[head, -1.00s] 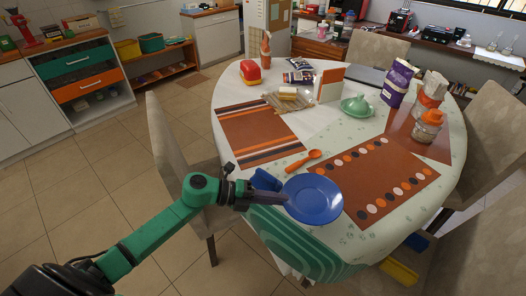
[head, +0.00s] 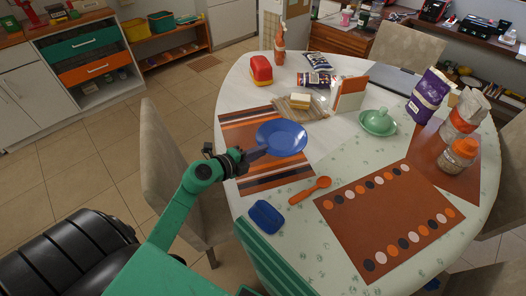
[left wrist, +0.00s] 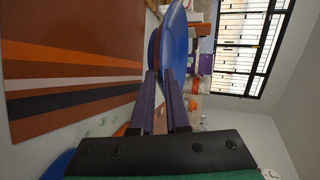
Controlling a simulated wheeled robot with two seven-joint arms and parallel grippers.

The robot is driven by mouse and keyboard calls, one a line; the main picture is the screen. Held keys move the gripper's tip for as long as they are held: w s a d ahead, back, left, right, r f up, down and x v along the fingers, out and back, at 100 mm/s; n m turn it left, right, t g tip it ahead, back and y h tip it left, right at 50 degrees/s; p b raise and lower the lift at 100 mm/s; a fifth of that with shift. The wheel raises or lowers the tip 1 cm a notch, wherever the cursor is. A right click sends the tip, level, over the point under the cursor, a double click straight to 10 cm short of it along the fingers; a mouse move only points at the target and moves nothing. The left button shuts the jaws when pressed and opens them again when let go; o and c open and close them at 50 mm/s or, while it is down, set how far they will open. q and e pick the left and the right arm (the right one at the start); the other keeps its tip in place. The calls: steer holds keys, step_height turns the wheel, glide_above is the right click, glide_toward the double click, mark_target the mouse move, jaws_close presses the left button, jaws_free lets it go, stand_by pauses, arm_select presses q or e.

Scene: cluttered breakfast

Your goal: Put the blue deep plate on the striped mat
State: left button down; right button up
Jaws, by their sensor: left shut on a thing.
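The blue deep plate (head: 282,137) is held at its near left rim by my left gripper (head: 257,153), which is shut on it. It overlaps the right part of the striped mat (head: 240,137) in the head view. In the left wrist view the plate (left wrist: 179,45) shows nearly edge-on between the fingers (left wrist: 163,85), with the striped mat (left wrist: 60,45) beside it. The plate looks close above the mat; I cannot tell whether they touch. Part of the mat is hidden by the plate. My right gripper is not in view.
A sandwich on a woven mat (head: 315,112) lies just behind the plate. An orange spoon (head: 312,190) and a blue dish (head: 266,217) lie in front. A dotted brown mat (head: 372,205) is at right. A chair (head: 160,150) stands left of the table.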

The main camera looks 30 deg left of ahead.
mark_target(260, 173)
arm_select(q)
steer(key=shift+w+f+b, duration=0.15)
steer(key=shift+f+b, duration=1.8)
steer(key=shift+f, duration=1.85)
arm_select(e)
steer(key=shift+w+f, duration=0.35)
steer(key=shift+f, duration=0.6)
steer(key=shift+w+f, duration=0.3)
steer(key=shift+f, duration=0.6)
arm_select(q)
steer(key=shift+f, duration=0.15)
steer(key=c, duration=1.2)
jaws_free()
steer(key=shift+c, duration=0.2)
steer(key=shift+p+v, duration=0.7)
steer(key=shift+v, duration=1.3)
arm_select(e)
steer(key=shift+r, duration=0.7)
